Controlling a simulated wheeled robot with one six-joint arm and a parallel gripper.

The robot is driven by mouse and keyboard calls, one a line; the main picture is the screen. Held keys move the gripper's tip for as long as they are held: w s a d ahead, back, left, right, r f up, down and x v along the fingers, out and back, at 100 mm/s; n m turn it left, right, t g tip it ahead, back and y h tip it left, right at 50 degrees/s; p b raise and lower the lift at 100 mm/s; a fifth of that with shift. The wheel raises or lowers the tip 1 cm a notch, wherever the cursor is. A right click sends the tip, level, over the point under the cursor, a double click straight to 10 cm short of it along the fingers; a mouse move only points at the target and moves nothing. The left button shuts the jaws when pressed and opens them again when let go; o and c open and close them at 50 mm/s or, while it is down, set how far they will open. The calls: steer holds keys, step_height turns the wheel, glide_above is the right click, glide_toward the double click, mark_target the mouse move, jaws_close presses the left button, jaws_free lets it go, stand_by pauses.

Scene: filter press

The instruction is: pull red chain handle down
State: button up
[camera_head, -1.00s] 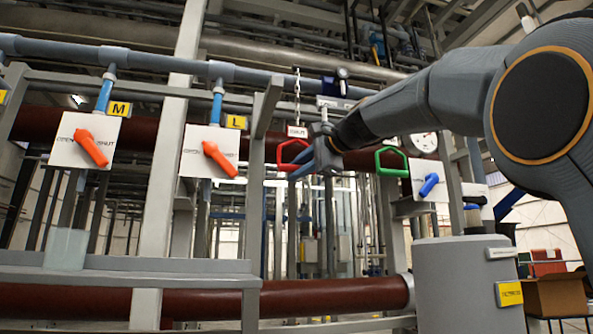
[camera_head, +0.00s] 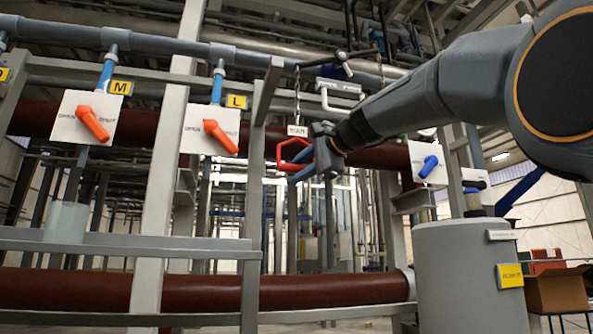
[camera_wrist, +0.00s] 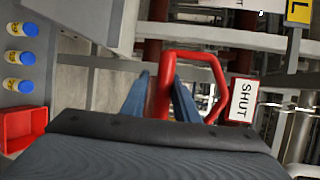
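The red chain handle (camera_head: 281,153) is a red loop hanging from a chain, with a white SHUT tag (camera_head: 297,130) just above it. My gripper (camera_head: 300,168) is at the loop's right side, its blue fingers pointing left. In the wrist view, the red handle (camera_wrist: 192,55) runs between the two blue fingers of my gripper (camera_wrist: 161,88). One bar of it lies between the fingers, and they look closed on it. The SHUT tag (camera_wrist: 242,101) is right of the loop there. The chain's top meets a dark lever (camera_head: 335,62) on the upper pipe.
White valve panels with orange levers (camera_head: 92,123) (camera_head: 219,136) are at left. A panel with a blue lever (camera_head: 428,166) is at right. A grey post (camera_head: 260,95) stands close left of the chain. A grey drum (camera_head: 462,275) is at lower right.

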steer(key=shift+o, duration=1.2)
steer(key=shift+w+f, duration=0.1)
steer(key=shift+f, duration=0.1)
steer(key=shift+r, duration=0.15)
steer(key=shift+d, duration=0.1)
steer(key=b+v, duration=0.2)
steer(key=v, duration=0.5)
steer(key=shift+s, duration=0.4)
steer(key=shift+d, duration=0.1)
